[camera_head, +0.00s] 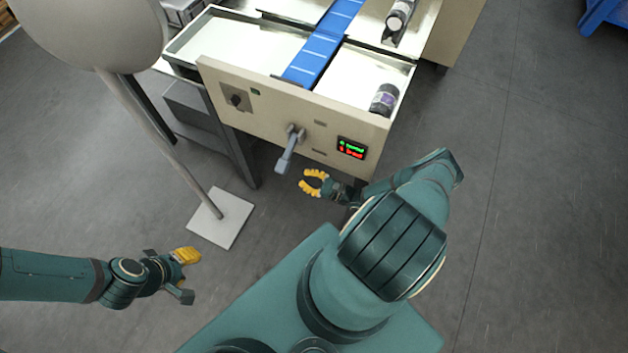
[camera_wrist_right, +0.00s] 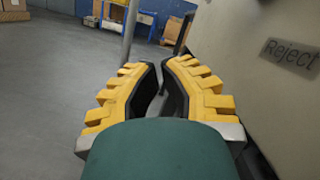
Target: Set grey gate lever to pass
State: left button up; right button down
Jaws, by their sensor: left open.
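The grey gate lever (camera_head: 287,152) is on the cream front panel of the machine (camera_head: 270,115). It hangs from a round pivot and points down and slightly left. My right gripper (camera_head: 303,183), with yellow fingers, is just below and right of the lever's lower end, apart from it. Its fingers are open with nothing between them. In the right wrist view the open fingers (camera_wrist_right: 162,75) show beside the panel, which bears a "Reject" label (camera_wrist_right: 290,54). I cannot make out the lever there. My left gripper (camera_head: 188,274) is open and empty, low at the left, far from the machine.
A small display (camera_head: 352,148) with green and red text is right of the lever. A dark knob (camera_head: 236,101) is at the panel's left. A blue belt (camera_head: 318,55) and a dark jar (camera_head: 384,99) are on top. A pole on a white base (camera_head: 220,218) stands left.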

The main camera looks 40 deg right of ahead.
aim_at(287, 154)
pick_arm(q)
jog(key=shift+s+r+p, duration=0.15)
jog(key=shift+r+p, duration=0.45)
jog(key=shift+r, duration=0.05)
pick_arm(e)
jog(key=w+a+r, duration=0.3)
jog(key=r, duration=0.1)
jog(key=shift+a+r, duration=0.3)
pick_arm(q)
jog(key=shift+a+f, duration=0.1)
jog(key=shift+a, duration=0.75)
pick_arm(e)
jog(key=shift+a+r+m, duration=0.2)
jog(key=shift+r+m, duration=0.05)
jog(key=shift+m, duration=0.15)
